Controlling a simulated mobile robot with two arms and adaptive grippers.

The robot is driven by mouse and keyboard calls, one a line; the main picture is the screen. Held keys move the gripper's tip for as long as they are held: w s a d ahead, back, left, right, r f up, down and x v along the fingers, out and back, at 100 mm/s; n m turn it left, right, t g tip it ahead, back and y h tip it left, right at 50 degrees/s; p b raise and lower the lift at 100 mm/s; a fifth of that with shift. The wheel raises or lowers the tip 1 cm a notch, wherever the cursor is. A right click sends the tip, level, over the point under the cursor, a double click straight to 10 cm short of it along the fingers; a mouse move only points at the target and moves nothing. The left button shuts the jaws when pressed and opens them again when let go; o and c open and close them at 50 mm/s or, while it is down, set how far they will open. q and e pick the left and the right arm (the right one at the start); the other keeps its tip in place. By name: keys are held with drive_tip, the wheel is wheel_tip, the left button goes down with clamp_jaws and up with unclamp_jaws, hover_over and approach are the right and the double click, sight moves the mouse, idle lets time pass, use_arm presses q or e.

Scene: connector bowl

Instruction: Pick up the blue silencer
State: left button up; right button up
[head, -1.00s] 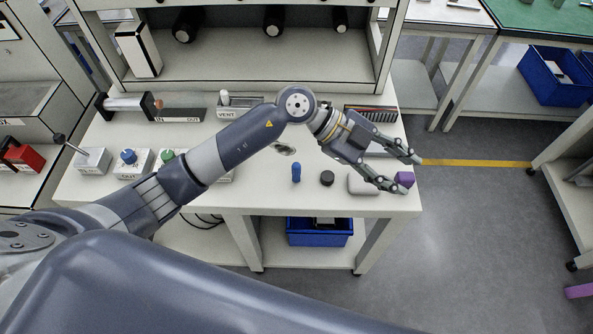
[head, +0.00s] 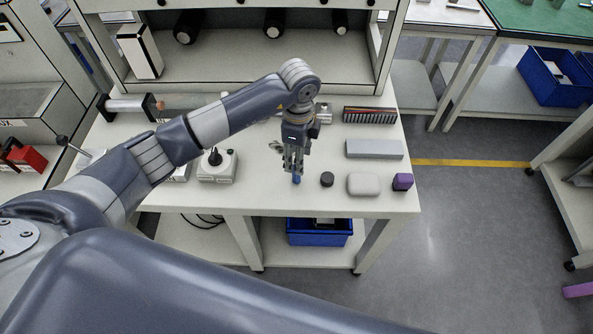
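The blue silencer (head: 296,180) is a small blue cylinder near the front edge of the white table (head: 250,198). Only its lower part shows in the head view. My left gripper (head: 293,172) points down over it, with the fingers hiding its upper part. Whether the fingers are closed on it or only around it cannot be told. The silencer's lower part is at about its former place on the table. My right gripper is not in view.
A black round cap (head: 327,179), a pale rounded block (head: 363,185) and a purple block (head: 403,182) stand to the right. Behind them are a grey bar (head: 374,149) and a ribbed block (head: 370,115). A white base with a black knob (head: 217,165) is to the left.

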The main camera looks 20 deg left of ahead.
use_arm(q)
drive_tip(key=shift+s+f, duration=0.1)
drive_tip(key=shift+f, duration=0.2)
wheel_tip(320, 180, down, 4)
drive_tip(key=shift+s+a+r+p, duration=0.1)
drive_tip(key=shift+s+r+p, duration=0.05)
drive_tip(key=shift+p, duration=0.85)
drive_tip(key=shift+f, duration=0.5)
drive_tip(key=c, duration=1)
